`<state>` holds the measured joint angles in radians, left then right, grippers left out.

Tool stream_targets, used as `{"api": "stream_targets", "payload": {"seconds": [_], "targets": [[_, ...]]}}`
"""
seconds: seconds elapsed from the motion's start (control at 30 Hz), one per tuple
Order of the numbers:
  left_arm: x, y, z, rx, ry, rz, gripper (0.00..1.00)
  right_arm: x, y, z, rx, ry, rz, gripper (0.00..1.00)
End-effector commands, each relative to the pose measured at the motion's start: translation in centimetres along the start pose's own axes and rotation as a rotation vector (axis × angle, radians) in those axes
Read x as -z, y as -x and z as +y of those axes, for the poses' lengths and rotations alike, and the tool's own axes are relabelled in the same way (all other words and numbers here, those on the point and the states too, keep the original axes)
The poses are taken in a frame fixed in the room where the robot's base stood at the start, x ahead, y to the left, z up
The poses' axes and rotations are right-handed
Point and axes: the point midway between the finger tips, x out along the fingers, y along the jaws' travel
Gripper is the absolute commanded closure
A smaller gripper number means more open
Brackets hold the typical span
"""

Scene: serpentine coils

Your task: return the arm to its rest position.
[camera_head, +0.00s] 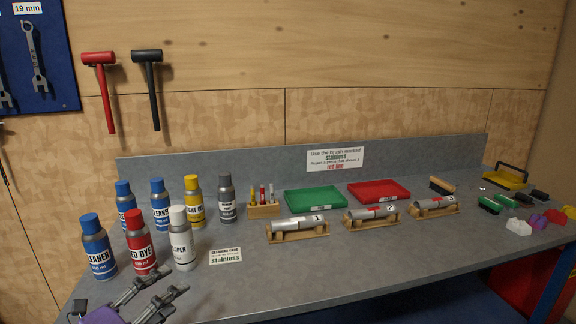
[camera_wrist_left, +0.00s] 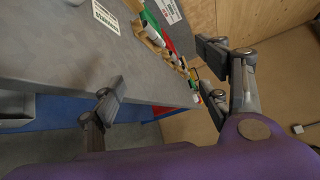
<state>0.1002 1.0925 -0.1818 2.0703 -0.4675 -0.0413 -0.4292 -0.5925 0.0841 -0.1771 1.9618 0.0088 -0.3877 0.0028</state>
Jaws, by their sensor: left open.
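My left gripper (camera_head: 150,304) is at the lower left of the head view, near the front left part of the grey bench (camera_head: 330,268). Its two fingers are spread with nothing between them. In the left wrist view the open fingers (camera_wrist_left: 160,85) show with the bench behind them. The red dye bottle (camera_head: 142,246) and the white developer bottle (camera_head: 182,242) stand just beyond the gripper. It cannot be told whether the gripper is above the bench or beside its edge. My right gripper is not in view.
Several bottles, including a blue-capped cleaner (camera_head: 98,250), crowd the bench's left end. Three numbered metal pieces (camera_head: 297,226) rest on wooden cradles, with green (camera_head: 316,198) and red (camera_head: 379,191) trays behind. Brushes (camera_head: 441,186) lie at the right. The bench's front middle is clear.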

Motion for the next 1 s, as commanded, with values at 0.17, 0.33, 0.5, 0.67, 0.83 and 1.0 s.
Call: {"api": "stream_targets", "payload": {"seconds": [0.17,0.33,0.5,0.67,0.83,1.0], "targets": [[3.3,4.8,12.3,-0.145,0.757,-0.276,0.31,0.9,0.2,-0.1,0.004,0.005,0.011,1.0],[10.5,10.5,21.6,-0.256,1.303,-0.518,0.31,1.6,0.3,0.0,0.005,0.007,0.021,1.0],[20.2,16.0,27.0,-0.336,1.7,-0.727,0.31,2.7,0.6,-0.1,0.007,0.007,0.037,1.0],[27.0,19.5,28.2,-0.351,1.896,-0.857,0.31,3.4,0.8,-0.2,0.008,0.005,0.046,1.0],[29.9,21.9,28.6,-0.362,1.957,-0.927,0.31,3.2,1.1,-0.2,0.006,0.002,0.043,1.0],[30.0,22.4,28.8,-0.371,1.952,-0.931,0.31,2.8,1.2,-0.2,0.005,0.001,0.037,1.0]]}}
